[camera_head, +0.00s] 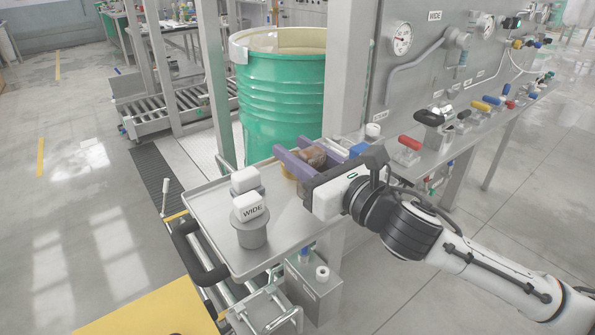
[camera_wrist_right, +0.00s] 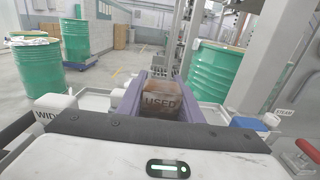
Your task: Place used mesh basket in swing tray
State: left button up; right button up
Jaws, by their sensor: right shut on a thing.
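The used mesh basket (camera_head: 314,155) is a brown piece between the purple fingers of my right gripper (camera_head: 301,157). In the right wrist view the basket (camera_wrist_right: 160,101) shows the word USED, and the gripper (camera_wrist_right: 162,80) is shut on it. The swing tray (camera_head: 206,204) is a grey, rimmed metal tray left of and below the gripper. The basket is over or near the tray's far right part; whether it touches the tray cannot be told. My left gripper is not in view.
Two white-topped grey pieces stand on the tray, the nearer one marked WIDE (camera_head: 252,222). A green drum (camera_head: 275,100) stands behind the tray. A steel post (camera_head: 349,75) and a bench with coloured valve handles (camera_head: 410,143) are close by the right arm.

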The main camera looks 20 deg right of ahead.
jog(key=shift+f+b, duration=0.3)
jog(key=shift+f, duration=1.45)
jog(key=shift+f, duration=0.1)
jog(key=o, duration=1.1)
jog(key=shift+s+d, duration=0.15)
jog(key=shift+s, duration=0.15)
jog(key=b+v, duration=0.2)
jog(key=v, duration=0.9)
jog(key=shift+s, duration=0.2)
